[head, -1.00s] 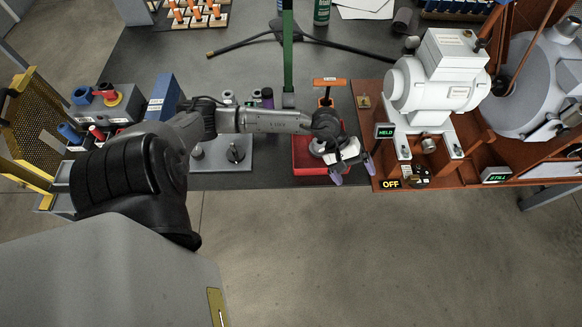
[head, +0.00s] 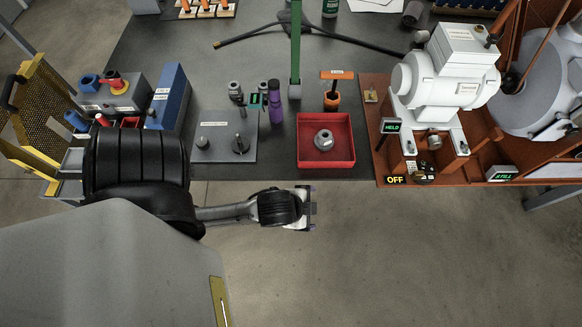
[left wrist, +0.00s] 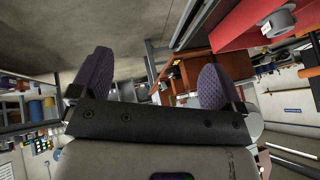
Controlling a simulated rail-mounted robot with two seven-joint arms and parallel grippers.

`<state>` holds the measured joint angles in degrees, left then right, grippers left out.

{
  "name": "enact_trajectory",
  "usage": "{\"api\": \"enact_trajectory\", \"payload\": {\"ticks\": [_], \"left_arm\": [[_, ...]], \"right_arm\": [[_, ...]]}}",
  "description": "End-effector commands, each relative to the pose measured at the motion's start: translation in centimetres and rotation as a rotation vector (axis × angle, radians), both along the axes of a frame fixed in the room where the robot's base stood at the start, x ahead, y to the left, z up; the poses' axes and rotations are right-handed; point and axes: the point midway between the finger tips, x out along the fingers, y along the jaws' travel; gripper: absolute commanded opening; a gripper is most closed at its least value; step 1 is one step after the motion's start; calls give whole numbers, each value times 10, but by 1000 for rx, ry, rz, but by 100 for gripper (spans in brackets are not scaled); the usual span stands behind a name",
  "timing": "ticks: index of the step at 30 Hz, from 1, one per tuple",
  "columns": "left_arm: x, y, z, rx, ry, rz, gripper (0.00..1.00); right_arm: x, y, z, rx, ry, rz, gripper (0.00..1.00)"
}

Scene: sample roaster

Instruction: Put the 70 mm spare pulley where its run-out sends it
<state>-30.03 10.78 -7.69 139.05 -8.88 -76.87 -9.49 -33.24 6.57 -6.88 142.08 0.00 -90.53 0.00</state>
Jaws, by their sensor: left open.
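A small grey pulley (head: 323,140) lies in the red tray (head: 326,164) at the front edge of the bench. Its size cannot be read. In the left wrist view the pulley (left wrist: 279,22) and the red tray (left wrist: 228,37) show at the upper right. My left gripper (head: 312,208) is out over the floor in front of the bench, just short of the tray and apart from it. In the left wrist view its two purple-padded fingers (left wrist: 152,85) are wide apart with nothing between them. My right gripper is in neither view.
A grey plate with posts (head: 209,152) lies left of the tray, with a purple bottle (head: 276,103) between. An orange-handled tool (head: 332,92) stands behind the tray. The white motor (head: 443,80) on its brown base is at right, with HELD, OFF and STILL signs. The floor in front is clear.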

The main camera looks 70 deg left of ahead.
Motion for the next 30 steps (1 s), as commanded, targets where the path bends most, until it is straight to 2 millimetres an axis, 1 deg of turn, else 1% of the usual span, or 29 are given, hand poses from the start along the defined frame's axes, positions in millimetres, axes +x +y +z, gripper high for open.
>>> {"api": "enact_trajectory", "payload": {"ticks": [1,3,6,9,19,22,26,29,30], "left_arm": [[-15,-8,-4,-69,66,49,94],[-32,-16,-7,-141,141,104,94],[-48,-24,-9,-204,214,153,94],[-55,-28,-10,-233,249,175,94],[-57,-29,-10,-238,258,181,94],[-57,-29,-6,-238,257,180,94],[-56,-29,7,-236,257,180,94],[-56,-29,24,-236,257,180,94],[-56,-29,32,-236,257,180,94]], "right_arm": [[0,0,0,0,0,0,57],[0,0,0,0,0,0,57],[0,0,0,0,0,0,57],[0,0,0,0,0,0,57],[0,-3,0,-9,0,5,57],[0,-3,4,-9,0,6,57],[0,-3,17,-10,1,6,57],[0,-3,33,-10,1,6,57],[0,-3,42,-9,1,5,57]]}}
